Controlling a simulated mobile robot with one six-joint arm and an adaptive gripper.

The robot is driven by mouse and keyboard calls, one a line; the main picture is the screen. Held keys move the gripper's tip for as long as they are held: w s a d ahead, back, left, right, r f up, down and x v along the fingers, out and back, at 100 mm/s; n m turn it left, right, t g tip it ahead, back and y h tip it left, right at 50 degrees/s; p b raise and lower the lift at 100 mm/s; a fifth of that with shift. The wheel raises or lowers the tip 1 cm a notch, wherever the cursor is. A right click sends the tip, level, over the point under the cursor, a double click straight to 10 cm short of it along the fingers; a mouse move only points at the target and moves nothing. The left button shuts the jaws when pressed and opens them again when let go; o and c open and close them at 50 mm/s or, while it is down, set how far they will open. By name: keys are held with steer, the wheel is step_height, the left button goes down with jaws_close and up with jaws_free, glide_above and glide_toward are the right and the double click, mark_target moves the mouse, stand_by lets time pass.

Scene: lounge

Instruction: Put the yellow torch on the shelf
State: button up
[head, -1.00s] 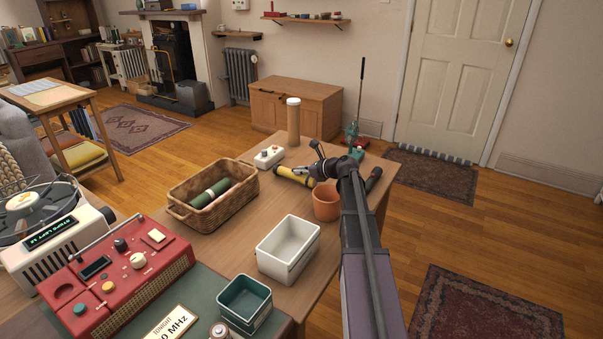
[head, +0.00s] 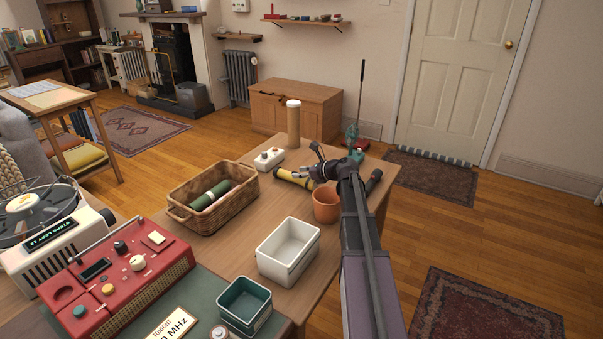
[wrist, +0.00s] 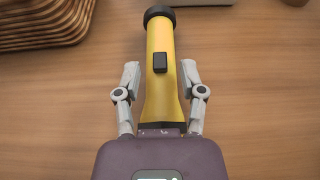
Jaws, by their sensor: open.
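The yellow torch (head: 294,178) lies on the wooden table, partly hidden behind my gripper in the head view. My gripper (wrist: 160,80) is open, with one finger on each side of the torch and a gap showing on both sides. In the head view my gripper (head: 308,174) is low over the table at the torch. A wall shelf (head: 300,20) with several small items is at the back; a smaller shelf (head: 238,38) is left of it.
A red radio (head: 120,275) is at front left.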

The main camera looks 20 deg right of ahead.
steer(key=p+v, duration=0.4)
steer(key=v, duration=0.8)
stand_by(0.5)
